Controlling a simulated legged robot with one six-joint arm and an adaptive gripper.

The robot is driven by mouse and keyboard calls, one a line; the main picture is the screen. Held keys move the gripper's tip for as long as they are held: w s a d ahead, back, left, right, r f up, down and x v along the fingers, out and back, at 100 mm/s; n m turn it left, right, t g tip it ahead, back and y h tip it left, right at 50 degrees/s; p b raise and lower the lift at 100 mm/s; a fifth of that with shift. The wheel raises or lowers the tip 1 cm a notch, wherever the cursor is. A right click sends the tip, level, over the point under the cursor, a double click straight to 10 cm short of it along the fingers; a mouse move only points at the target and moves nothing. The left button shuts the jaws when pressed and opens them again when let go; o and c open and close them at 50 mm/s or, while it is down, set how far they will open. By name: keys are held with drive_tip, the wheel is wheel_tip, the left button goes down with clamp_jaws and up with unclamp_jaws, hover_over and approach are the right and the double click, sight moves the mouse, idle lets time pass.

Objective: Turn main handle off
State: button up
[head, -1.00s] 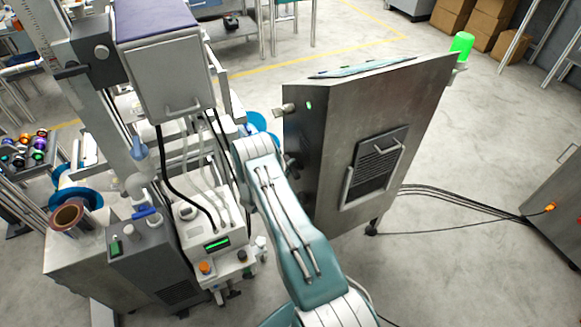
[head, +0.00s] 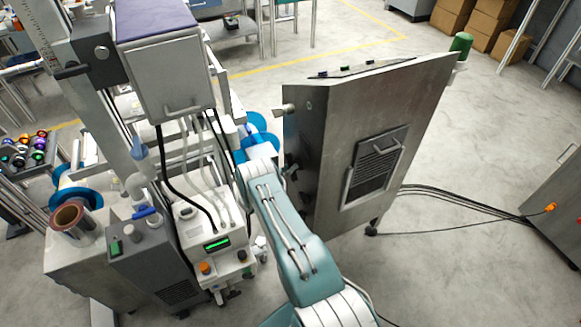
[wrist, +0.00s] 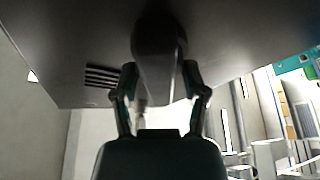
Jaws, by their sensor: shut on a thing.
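The main handle (wrist: 158,48) is a dark, rounded lever on the dark face of a cabinet, seen in the wrist view. My gripper (wrist: 160,76) has a finger on each side of it and is shut on it. In the head view the grey metal cabinet (head: 330,150) stands right of centre, and my arm reaches up to its left side. The gripper and most of the handle are hidden there. The lamp (head: 461,44) on the cabinet's far corner is dull green and unlit. The sloped top panel is dark, with several small knobs.
A machine with a white control box (head: 205,230) and blue reels (head: 262,125) stands close left of my arm. Black cables (head: 450,198) run over the floor to a metal box (head: 555,200) at the right. The floor right of the cabinet is otherwise open.

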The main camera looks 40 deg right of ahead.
drive_tip(key=m+g, duration=0.1)
drive_tip(key=m, duration=0.2)
drive_tip(key=m+g, duration=0.1)
drive_tip(key=m, duration=0.1)
drive_tip(key=m+g, duration=0.2)
drive_tip(key=m, duration=0.1)
drive_tip(key=shift+s+f+m, duration=0.1)
drive_tip(key=shift+f+m, duration=0.2)
drive_tip(key=shift+f, duration=0.05)
drive_tip(key=shift+m+g, duration=0.4)
drive_tip(key=shift+g, duration=0.1)
drive_tip(key=o, duration=0.8)
drive_tip(key=shift+r, duration=0.1)
drive_tip(key=v, duration=0.7)
drive_tip(key=shift+a, duration=0.25)
drive_tip(key=shift+w, duration=0.2)
